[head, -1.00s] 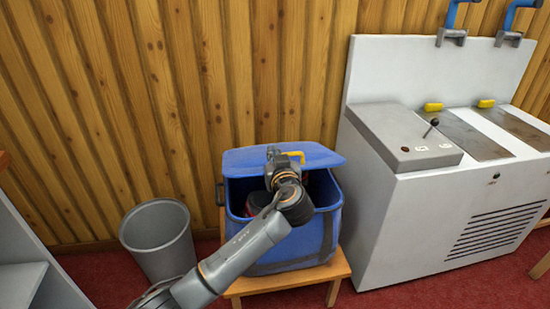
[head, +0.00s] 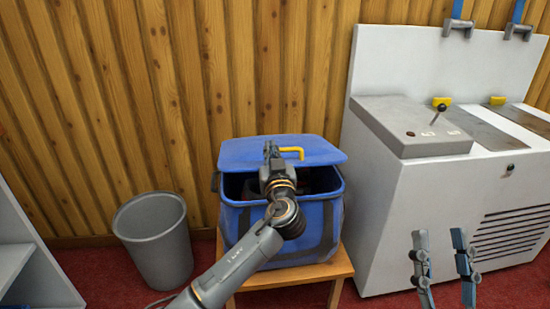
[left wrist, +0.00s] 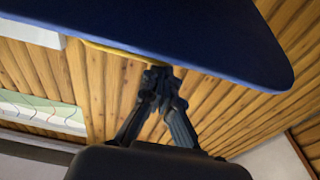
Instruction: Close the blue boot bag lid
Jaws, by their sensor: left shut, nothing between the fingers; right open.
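The blue boot bag (head: 292,243) stands on a wooden stool with its blue lid (head: 238,154) partly open. A dark gap shows between the lid's front edge and the bag's rim. A yellow handle (head: 293,151) is on the lid. My left gripper (head: 270,146) is shut and empty, overlapping the lid just left of the handle. In the left wrist view, its fingertips (left wrist: 158,76) are by the edge of the lid (left wrist: 180,35); contact is unclear. My right gripper (head: 442,236) is open and empty, in front of the white machine. The bag's contents are mostly hidden.
A grey bin (head: 155,240) stands left of the wooden stool (head: 290,280). A white machine (head: 400,215) with a lever stands close to the bag's right. A wooden wall (head: 110,110) is close behind. A pale shelf (head: 20,260) is at the left edge.

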